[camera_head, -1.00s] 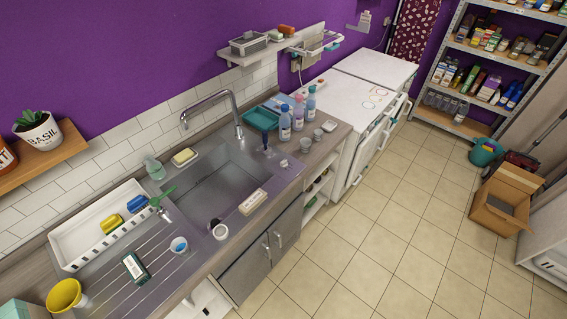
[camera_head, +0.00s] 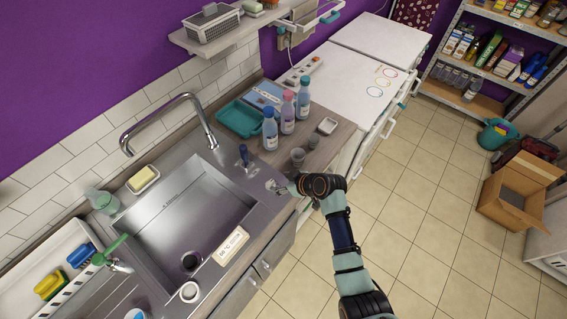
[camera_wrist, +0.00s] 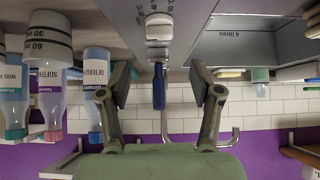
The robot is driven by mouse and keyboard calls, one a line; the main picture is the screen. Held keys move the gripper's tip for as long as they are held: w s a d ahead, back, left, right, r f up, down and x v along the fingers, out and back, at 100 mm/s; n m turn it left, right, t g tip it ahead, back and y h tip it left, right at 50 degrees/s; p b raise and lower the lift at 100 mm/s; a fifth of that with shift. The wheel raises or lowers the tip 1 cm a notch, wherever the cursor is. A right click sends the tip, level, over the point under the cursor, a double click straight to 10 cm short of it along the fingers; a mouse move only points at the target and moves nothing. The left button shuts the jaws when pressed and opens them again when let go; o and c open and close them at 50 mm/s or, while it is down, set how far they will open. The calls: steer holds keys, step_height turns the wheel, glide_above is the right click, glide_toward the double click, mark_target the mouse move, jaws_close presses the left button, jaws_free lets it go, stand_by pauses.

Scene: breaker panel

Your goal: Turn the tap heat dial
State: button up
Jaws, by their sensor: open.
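A pale grey dial (camera_wrist: 158,26) with printed marks around it sits on the steel sink deck, near the top of the wrist view. In the head view the dial (camera_head: 273,186) is small, just left of my gripper. A blue lever (camera_wrist: 159,90) stands beyond the dial; it also shows in the head view (camera_head: 244,157). The tap (camera_head: 170,121) arches over the sink. My gripper (camera_wrist: 160,70) is open and empty, its two fingers spread either side of the line of the dial and lever, apart from the dial. The arm partly hides the gripper in the head view.
Several bottles (camera_head: 287,114) and two grey cups (camera_head: 298,156) stand on the counter close to my gripper; in the wrist view bottles are at the left. The sink basin (camera_head: 185,225) is empty. A labelled block (camera_head: 231,245) lies on its front edge.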

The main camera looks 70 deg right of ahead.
mark_target(270, 182)
steer(key=shift+s+d+f, duration=0.2)
steer(key=shift+s+d, duration=0.05)
steer(key=shift+d, duration=0.05)
steer(key=shift+w+a+f, duration=0.1)
steer(key=shift+a, duration=0.1)
steer(key=x, duration=0.7)
steer(key=shift+w+f+b, duration=0.15)
steer(key=shift+w+b, duration=0.1)
steer(key=shift+b, duration=0.15)
steer(key=c, duration=1.1)
steer(key=shift+a, duration=0.1)
steer(key=shift+c, duration=0.2)
